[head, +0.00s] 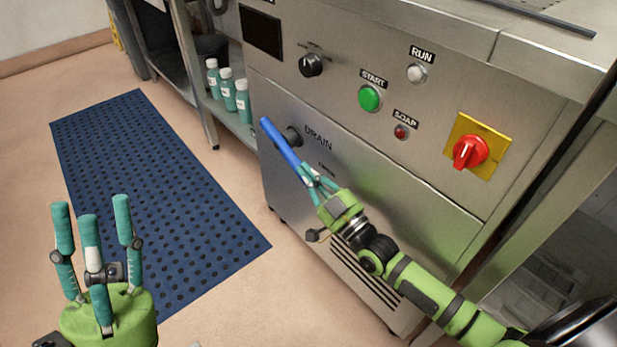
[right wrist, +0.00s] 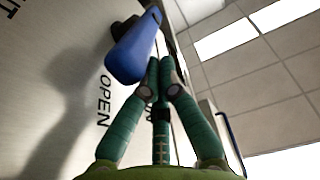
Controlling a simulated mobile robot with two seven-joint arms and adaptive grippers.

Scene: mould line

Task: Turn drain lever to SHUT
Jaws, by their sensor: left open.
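The drain lever is a blue handle (head: 279,142) on a dark round pivot (head: 292,136) on the steel front panel, beside the word DRAIN. It slants from upper left to lower right. My right gripper (head: 308,172) is at the handle's lower end. In the right wrist view its fingertips (right wrist: 160,66) are drawn together beside the blue handle (right wrist: 133,56), with nothing seen between them. I cannot tell whether they touch the handle. The word OPEN is below the handle there; letters "UT" show top left. My left gripper (head: 92,220) is open and empty, away from the panel.
Teal bottles (head: 228,90) stand on a shelf. A blue mat (head: 150,190) lies on the floor.

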